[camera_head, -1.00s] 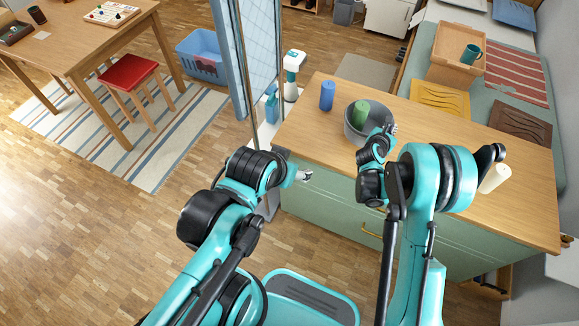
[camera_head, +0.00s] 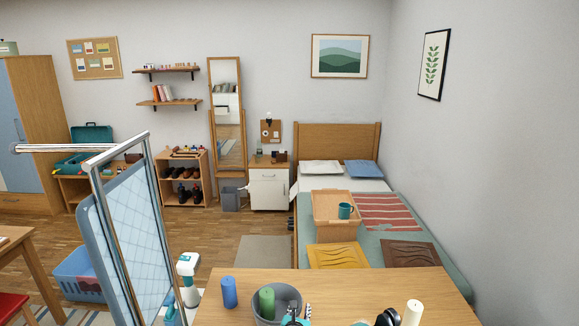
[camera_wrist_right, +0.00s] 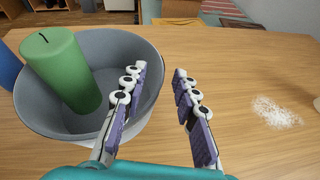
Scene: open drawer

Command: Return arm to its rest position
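My right gripper (camera_head: 297,313) shows only at the bottom edge of the head view, beside the grey bucket (camera_head: 258,312) on the wooden counter (camera_head: 350,284). A green candle (camera_wrist_right: 64,72) stands inside the bucket. My left arm and gripper are outside both current views. The counter's drawer front is also out of view.
A blue candle (camera_head: 229,292) stands left of the bucket and a cream candle (camera_head: 412,312) at the right. White grains (camera_wrist_right: 276,112) lie on the counter. A framed blue panel (camera_head: 130,240) rises at left. Beyond is the bed (camera_head: 425,222) with a wooden tray (camera_head: 336,232).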

